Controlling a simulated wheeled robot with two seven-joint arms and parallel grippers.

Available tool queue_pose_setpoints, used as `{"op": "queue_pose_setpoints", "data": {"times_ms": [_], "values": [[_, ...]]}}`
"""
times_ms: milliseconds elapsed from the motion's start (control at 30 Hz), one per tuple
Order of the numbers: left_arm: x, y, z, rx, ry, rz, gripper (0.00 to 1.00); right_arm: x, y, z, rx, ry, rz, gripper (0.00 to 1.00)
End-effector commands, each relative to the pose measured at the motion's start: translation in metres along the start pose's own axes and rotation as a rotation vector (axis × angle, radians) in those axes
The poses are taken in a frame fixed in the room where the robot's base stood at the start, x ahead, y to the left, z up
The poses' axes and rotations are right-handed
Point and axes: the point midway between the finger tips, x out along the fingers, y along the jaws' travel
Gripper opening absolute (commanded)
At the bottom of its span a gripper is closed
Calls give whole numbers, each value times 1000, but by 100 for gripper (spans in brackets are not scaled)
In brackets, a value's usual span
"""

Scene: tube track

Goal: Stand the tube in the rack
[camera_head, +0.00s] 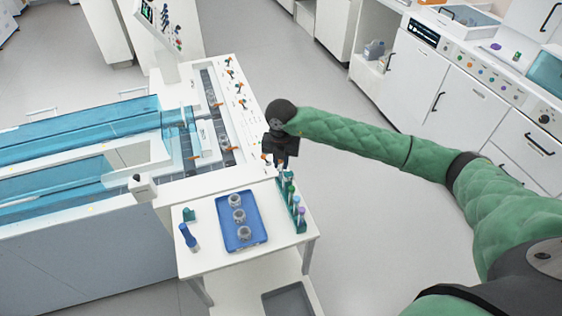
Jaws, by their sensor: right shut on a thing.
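My right gripper (281,163) reaches in from the right and points down over the far end of the narrow teal rack (301,224). It is shut on a tube (283,171), which is small and mostly hidden by the fingers. I cannot tell whether the tube touches the rack. My left gripper is not in view.
A blue tray (227,240) with 3 grey round holders (239,215) lies on the white table (207,267), left of the rack. A blue bottle-like object (188,237) and a small teal block (189,214) are left of the tray. A track machine (232,110) stands behind.

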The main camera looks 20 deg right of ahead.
Motion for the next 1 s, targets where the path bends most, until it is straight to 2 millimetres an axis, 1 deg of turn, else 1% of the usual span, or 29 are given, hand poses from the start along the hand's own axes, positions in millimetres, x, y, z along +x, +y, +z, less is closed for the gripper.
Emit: {"op": "queue_pose_setpoints", "data": {"times_ms": [433, 1000], "values": [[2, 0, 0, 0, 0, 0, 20, 2, 0, 0, 0, 0, 0, 2], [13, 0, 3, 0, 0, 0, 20, 14, 0, 0, 0, 0, 0, 2]]}}
